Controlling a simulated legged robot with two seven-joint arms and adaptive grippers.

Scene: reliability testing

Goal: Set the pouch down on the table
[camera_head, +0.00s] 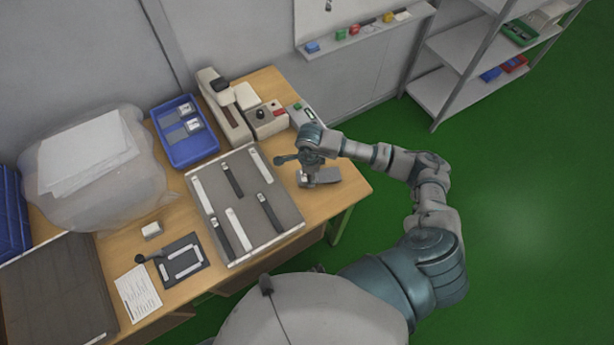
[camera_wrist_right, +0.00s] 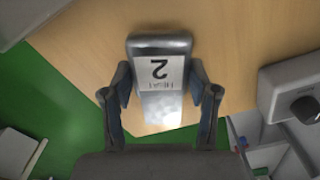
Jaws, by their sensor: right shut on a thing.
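The pouch (camera_wrist_right: 160,104) is a small silvery-grey packet with a white label reading "2" upside down in the right wrist view. It sits between the two dark fingers of my right gripper (camera_wrist_right: 160,84), which are shut on its sides. In the head view the pouch (camera_head: 325,177) shows as a small grey shape under my right gripper (camera_head: 307,168), over the right end of the wooden table (camera_head: 347,190). It is at or just above the tabletop; I cannot tell whether it touches. My left gripper is not in view.
A grey tray with several strips (camera_head: 215,190) lies left of the pouch. A beige device (camera_head: 265,120) stands behind it. A blue bin (camera_head: 180,150), a clear bag with papers (camera_head: 95,170) and a dark fixture (camera_head: 182,262) are further left. Bare wood surrounds the pouch near the right edge.

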